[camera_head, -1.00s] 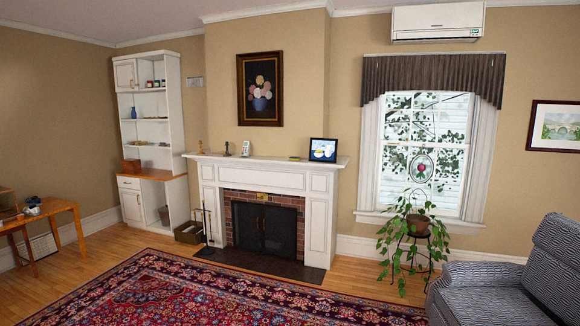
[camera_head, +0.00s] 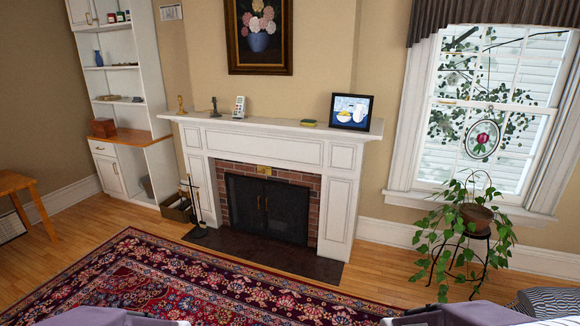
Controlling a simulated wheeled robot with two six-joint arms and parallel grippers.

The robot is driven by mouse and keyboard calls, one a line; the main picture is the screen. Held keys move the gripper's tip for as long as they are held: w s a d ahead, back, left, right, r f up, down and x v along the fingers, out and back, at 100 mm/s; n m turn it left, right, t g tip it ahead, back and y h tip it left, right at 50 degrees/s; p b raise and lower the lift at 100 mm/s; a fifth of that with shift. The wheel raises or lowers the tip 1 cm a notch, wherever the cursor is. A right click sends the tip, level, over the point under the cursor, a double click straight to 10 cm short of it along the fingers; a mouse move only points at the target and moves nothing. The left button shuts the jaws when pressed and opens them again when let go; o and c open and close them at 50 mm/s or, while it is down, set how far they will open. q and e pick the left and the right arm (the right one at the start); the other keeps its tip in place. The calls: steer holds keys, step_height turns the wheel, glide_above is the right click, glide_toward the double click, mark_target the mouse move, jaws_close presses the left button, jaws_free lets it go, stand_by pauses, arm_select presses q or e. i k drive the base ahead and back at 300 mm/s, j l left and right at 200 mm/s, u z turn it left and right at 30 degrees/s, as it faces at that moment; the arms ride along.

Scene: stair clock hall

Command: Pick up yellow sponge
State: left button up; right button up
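A small yellow and green block (camera_head: 308,123), which looks like the yellow sponge, lies on the white mantel shelf (camera_head: 270,126), left of the framed picture. It is small in the view, and its yellow shows along the lower edge. Parts of my two arms show at the bottom edge, left and right. Neither gripper's fingers are in view, and nothing of mine is near the mantel.
A fireplace (camera_head: 267,207) is below, with a dark hearth. A patterned rug (camera_head: 170,285) covers clear floor in front. A plant stand (camera_head: 466,250) stands at right.

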mark_target(307, 122)
steer(key=i, duration=3.5)
